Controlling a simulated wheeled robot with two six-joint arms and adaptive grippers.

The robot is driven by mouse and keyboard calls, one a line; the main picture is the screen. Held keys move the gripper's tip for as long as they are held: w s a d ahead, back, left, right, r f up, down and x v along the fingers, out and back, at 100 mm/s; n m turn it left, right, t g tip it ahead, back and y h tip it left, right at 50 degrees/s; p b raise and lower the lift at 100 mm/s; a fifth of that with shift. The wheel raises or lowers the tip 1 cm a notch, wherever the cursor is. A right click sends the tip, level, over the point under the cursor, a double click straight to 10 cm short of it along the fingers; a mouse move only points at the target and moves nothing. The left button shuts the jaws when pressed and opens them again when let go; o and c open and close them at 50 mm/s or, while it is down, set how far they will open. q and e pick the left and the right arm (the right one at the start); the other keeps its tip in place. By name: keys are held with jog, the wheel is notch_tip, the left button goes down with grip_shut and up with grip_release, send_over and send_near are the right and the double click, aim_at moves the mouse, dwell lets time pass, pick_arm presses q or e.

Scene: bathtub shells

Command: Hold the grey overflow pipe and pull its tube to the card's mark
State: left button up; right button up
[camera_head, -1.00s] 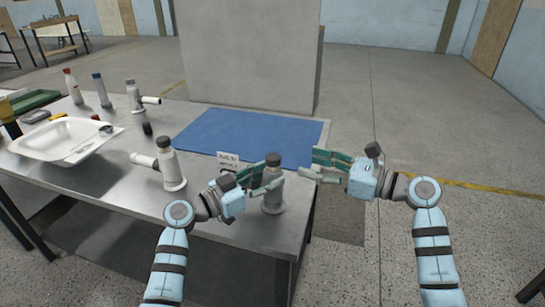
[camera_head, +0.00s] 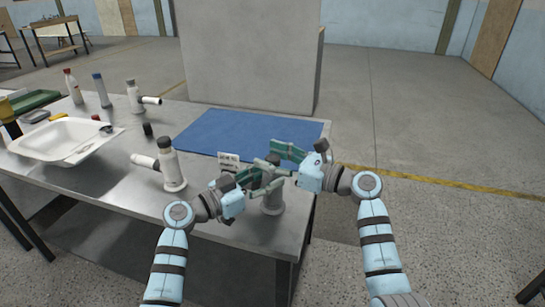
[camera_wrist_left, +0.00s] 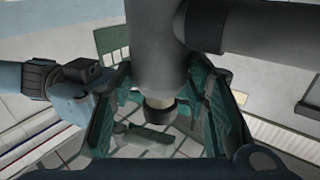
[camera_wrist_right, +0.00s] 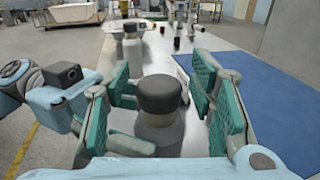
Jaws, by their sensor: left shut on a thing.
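The grey overflow pipe (camera_head: 272,206) stands upright near the table's front right corner, its dark cap (camera_wrist_right: 160,93) filling the middle of the right wrist view. My left gripper (camera_head: 263,181) is shut on its body. In the left wrist view the pipe's grey body (camera_wrist_left: 158,45) sits between the fingers, with a dark collar and side tube (camera_wrist_left: 270,28) reaching right. My right gripper (camera_head: 277,161) is open at the pipe's right, its fingers either side of the pipe in its wrist view; I see no contact. The small printed card (camera_head: 228,158) stands behind my left gripper, its mark unreadable.
A blue mat (camera_head: 240,133) lies behind the pipe. White pipes stand at left (camera_head: 172,168) and farther back (camera_head: 134,100), beside a white basin (camera_head: 62,140) and bottles. A grey panel (camera_head: 250,55) rises behind the table.

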grip_shut()
jog(key=shift+r, duration=0.1)
jog(key=shift+r, duration=0.95)
jog(key=shift+o, duration=0.7)
grip_release()
jog(key=v, duration=1.2)
jog(key=shift+d, duration=0.1)
